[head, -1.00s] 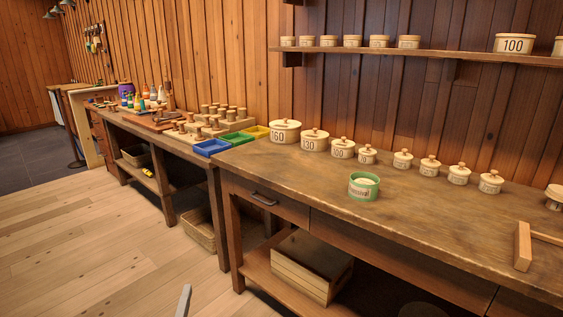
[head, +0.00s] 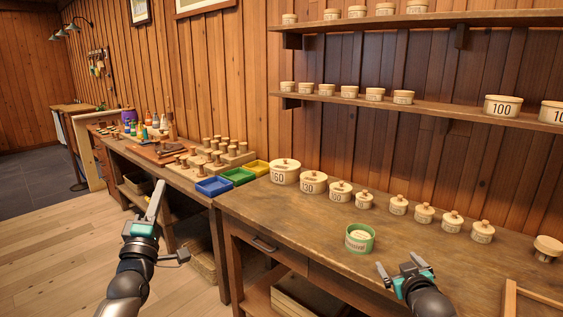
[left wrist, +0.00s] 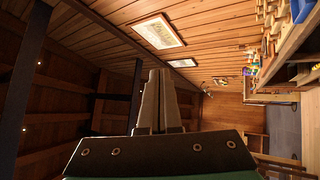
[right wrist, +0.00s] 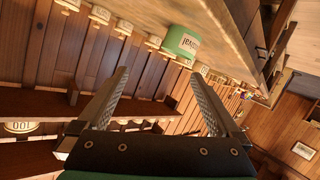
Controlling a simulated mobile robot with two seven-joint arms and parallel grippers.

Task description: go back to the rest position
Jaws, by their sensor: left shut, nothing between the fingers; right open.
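My left gripper (head: 155,201) is raised at the left in the head view, in front of the far bench and over the floor. Its fingers are together with nothing between them, as the left wrist view also shows (left wrist: 157,100). My right gripper (head: 397,270) is at the lower right in the head view, before the front workbench (head: 310,228). It is open and empty; its spread fingers show in the right wrist view (right wrist: 163,103). A green-banded tub (head: 360,238) stands on the workbench, to the left of the right gripper and apart from it.
Lidded numbered pots (head: 285,171) stand in a row along the back of the workbench. Blue (head: 214,186), green (head: 238,176) and yellow (head: 257,167) trays sit on the far bench. A wooden frame piece (head: 509,299) lies at the right. Shelves with pots (head: 503,106) hang above.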

